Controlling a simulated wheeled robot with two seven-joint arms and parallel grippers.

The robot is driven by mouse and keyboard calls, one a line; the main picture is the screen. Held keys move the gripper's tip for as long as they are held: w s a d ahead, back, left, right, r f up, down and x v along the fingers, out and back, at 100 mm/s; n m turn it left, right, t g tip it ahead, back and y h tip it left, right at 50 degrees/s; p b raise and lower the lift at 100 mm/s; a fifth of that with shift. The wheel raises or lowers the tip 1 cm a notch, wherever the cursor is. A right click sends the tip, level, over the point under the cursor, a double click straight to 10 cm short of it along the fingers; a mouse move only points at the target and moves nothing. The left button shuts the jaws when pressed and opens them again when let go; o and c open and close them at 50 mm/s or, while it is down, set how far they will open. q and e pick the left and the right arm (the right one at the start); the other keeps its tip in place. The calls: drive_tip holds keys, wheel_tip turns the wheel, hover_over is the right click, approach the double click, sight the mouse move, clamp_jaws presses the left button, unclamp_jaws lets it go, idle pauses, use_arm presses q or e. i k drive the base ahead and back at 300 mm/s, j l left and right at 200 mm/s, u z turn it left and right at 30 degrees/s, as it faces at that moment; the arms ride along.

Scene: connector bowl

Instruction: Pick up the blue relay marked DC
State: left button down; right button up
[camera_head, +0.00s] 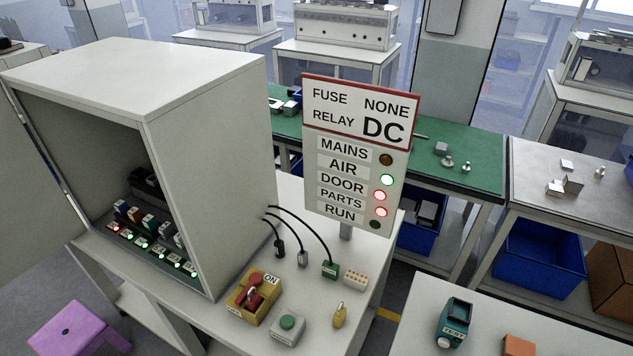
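Several small relays stand in a row inside the open grey cabinet (205,150), low on its floor. A blue one (120,207) is at the left end of the row, an orange one (135,213) beside it, then another blue one (149,221). Paler ones stand farther right, partly shaded. Their markings are too small to read, so I cannot tell which blue relay is marked DC. A sign (354,150) reads FUSE NONE, RELAY DC. Neither of my grippers is in view.
The cabinet door (35,180) stands open at left. A yellow switch box (253,298) with a red handle, a green button box (288,328), a padlock (340,315) and plugged cables crowd the bench's right side. A teal TEST device (453,322) stands on the right table.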

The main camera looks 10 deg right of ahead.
sight(121, 207)
drive_tip(key=i+j+z, duration=0.3)
drive_tip(key=j, duration=0.75)
drive_tip(key=j+z, duration=0.35)
drive_tip(key=j, duration=0.65)
